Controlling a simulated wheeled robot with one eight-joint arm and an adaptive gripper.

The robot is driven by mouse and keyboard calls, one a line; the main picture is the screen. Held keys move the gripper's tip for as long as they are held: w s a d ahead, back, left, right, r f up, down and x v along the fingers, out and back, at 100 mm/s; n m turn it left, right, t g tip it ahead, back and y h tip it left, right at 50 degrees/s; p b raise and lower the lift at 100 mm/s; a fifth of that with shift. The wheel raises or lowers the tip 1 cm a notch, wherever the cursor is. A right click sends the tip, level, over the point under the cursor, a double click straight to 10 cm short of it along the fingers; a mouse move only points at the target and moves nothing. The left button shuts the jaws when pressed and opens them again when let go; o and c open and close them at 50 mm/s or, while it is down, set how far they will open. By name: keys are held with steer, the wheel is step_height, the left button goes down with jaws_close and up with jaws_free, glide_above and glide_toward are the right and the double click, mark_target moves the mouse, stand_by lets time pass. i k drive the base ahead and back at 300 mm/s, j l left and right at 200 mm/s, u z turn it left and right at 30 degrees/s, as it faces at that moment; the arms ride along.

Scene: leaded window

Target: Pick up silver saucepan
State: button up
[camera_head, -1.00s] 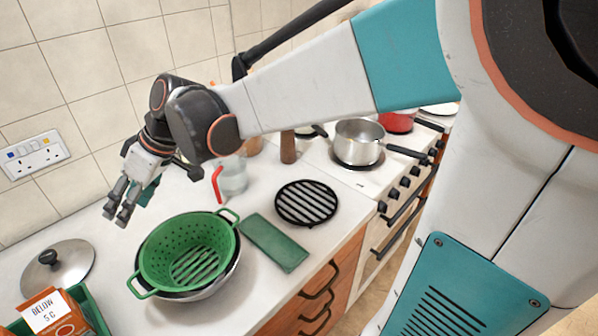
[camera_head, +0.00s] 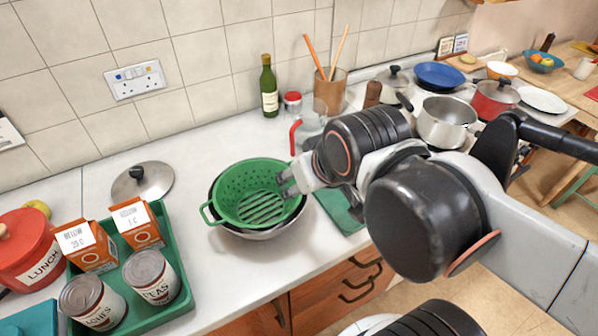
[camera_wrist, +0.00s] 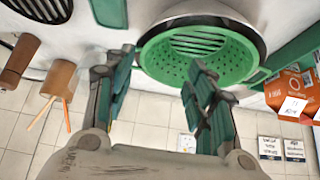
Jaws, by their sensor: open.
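The silver saucepan (camera_head: 447,118) stands upright on the stove at the back right in the head view. I cannot make out the saucepan in the wrist view.
The green colander (camera_head: 228,200) sits in a metal bowl on the counter. A green tray (camera_head: 180,310) holds cans and cartons. A lid (camera_head: 125,190), a wine bottle (camera_head: 269,90) and a utensil pot (camera_head: 331,90) stand nearby. A red pot (camera_head: 493,98) is right of the saucepan.

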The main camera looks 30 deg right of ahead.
mark_target(457, 118)
steer(key=z, duration=1.65)
steer(key=k+l+u, duration=0.1)
steer(key=u, duration=1.65)
steer(key=j+z, duration=0.1)
steer(key=z, duration=1.6)
steer(key=i+l, duration=0.3)
steer(key=l, duration=0.15)
